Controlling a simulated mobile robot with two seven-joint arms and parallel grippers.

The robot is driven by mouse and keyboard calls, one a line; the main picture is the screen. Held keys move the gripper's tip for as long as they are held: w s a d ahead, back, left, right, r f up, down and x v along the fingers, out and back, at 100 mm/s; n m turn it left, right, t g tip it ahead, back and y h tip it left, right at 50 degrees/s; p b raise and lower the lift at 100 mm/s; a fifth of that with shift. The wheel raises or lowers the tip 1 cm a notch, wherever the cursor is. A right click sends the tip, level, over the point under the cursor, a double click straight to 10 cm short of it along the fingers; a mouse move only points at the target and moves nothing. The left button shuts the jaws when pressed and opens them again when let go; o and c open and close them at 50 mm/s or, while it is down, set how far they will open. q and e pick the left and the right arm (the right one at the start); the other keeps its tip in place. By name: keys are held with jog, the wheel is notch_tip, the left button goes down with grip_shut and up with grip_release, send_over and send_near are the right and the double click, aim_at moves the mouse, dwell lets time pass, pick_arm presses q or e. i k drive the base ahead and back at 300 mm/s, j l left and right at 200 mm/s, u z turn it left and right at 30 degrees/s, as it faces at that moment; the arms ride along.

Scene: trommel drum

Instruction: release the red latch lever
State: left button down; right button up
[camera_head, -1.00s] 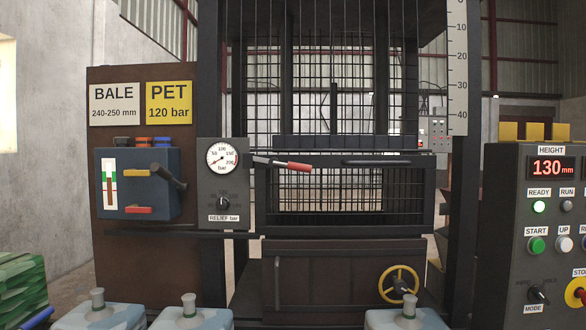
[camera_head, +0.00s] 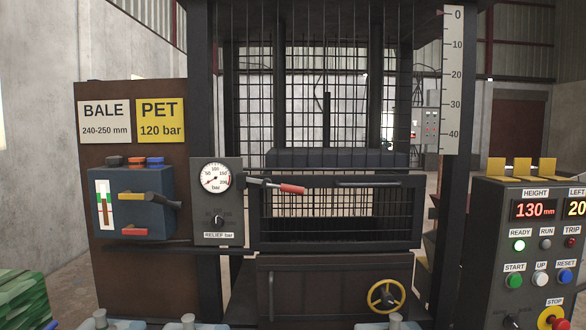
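The red latch lever (camera_head: 292,188) is at the upper left of the press's barred front door (camera_head: 335,215). Its grey shaft runs from beside the pressure gauge, slanting slightly down to the right to a red grip. The door appears shut in its frame.
A gauge panel (camera_head: 217,200) stands just left of the lever. A blue box (camera_head: 133,203) with a black handle is further left. A control console (camera_head: 530,240) reading 130 mm stands at the right. A yellow handwheel (camera_head: 386,296) is below the door.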

aim_at(266, 183)
jog(key=i+l, duration=0.7)
jog(key=l, duration=0.25)
jog(key=u, duration=0.05)
